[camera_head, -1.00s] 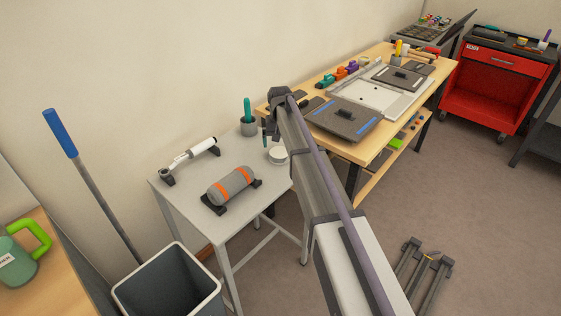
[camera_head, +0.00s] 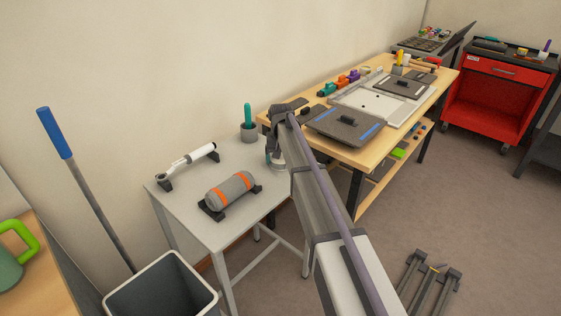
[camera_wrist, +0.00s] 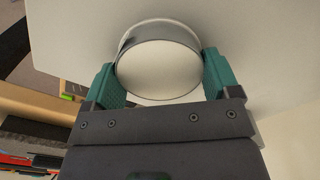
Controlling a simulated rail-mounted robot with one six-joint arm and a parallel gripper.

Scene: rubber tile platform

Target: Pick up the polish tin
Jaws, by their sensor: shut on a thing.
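The polish tin (camera_wrist: 158,70) is a round, pale-topped tin with a metallic side, large in the wrist view. My gripper (camera_wrist: 160,75) has its two teal fingers on either side of the tin, shut on it. In the head view the tin (camera_head: 276,163) shows only in part behind my arm, at the right end of the small grey table (camera_head: 185,203). My gripper (camera_head: 272,155) is over that end of the table. I cannot tell whether the tin touches the tabletop.
A grey roll with orange bands (camera_head: 230,190) lies on a dark stand. A white tool (camera_head: 190,163) and a grey cup (camera_head: 249,132) with a teal handle stand behind it. A wooden workbench (camera_head: 390,145) is close on the right. A bin (camera_head: 165,285) stands in front.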

